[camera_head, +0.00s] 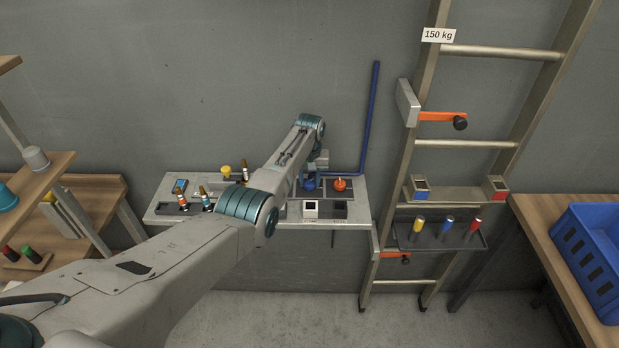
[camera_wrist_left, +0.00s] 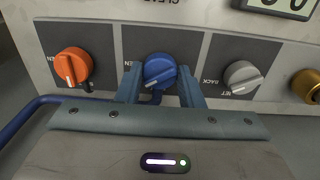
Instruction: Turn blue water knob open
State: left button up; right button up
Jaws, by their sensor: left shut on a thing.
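The blue knob (camera_wrist_left: 159,70) is on a dark square plate of a light panel, in the middle of the left wrist view. Its grip bar is tilted, with a pale mark near its lower end. The fingers of my left gripper (camera_wrist_left: 160,84) stand on both sides of the knob and are shut on it. In the head view, the blue knob (camera_head: 310,185) shows just below my left gripper (camera_head: 313,168), at the wall shelf. Part of the lettering beside the knob is hidden by a finger. My right gripper is not in view.
An orange knob (camera_wrist_left: 73,65) is left of the blue one and a grey knob (camera_wrist_left: 243,77) right of it, both close to the fingers. A blue pipe (camera_head: 371,115) rises beside the shelf (camera_head: 357,212). A ladder (camera_head: 480,144) leans to the right.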

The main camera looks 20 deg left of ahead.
aim_at(309, 181)
pick_arm(q)
jog(key=m, duration=0.3)
jog(key=shift+r+m, duration=0.1)
jog(key=shift+m, duration=0.2)
jog(key=shift+w+m+p, duration=0.1)
jog(key=shift+m+p, duration=0.3)
jog(key=shift+m, duration=1.1)
jog(key=o, duration=1)
notch_tip(309, 181, up, 11)
jog(key=b, duration=0.2)
jog(key=shift+f, duration=0.2)
